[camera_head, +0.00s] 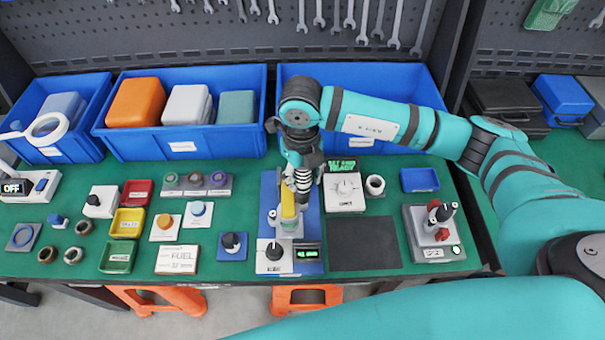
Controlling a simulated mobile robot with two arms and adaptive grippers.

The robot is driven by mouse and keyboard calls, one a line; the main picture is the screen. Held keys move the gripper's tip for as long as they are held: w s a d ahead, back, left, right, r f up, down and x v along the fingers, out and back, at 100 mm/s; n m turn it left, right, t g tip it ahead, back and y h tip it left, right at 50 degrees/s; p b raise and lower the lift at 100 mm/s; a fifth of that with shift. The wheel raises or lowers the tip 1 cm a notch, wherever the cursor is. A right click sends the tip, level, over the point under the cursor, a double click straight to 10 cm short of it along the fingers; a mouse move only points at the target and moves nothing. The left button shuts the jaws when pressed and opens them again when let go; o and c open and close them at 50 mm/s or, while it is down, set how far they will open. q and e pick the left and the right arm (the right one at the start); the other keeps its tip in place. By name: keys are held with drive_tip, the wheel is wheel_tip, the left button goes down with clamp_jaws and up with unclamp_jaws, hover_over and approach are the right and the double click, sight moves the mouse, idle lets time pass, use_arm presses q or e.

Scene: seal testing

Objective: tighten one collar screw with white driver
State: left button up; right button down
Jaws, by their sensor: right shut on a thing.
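My right gripper (298,199) points down over the blue base plate (312,222) at the middle of the bench. It is shut on a slim thing that the fingers mostly hide; I cannot clearly make out a white driver. A yellow upright part (289,205) shows right beside the fingers, above a pale grey collar-like fitting (287,223). I cannot tell whether the held thing touches the fitting. The collar screws are too small to see. My left gripper is not in view.
In front of the fitting are a white block with a black knob (272,255) and a small green display (306,254). A dark mat (363,244) lies bare to the right. A red-and-grey stand (434,228) is farther right. Blue bins (240,145) line the back.

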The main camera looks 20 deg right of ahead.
drive_tip(key=shift+f+b, duration=0.2)
drive_tip(key=shift+b, duration=0.1)
idle(0.4)
drive_tip(key=shift+f+b, duration=0.45)
drive_tip(key=shift+b, duration=1.25)
idle(3.7)
drive_tip(key=shift+r, duration=0.15)
drive_tip(key=shift+r+p, duration=1.3)
drive_tip(key=shift+r, duration=1.05)
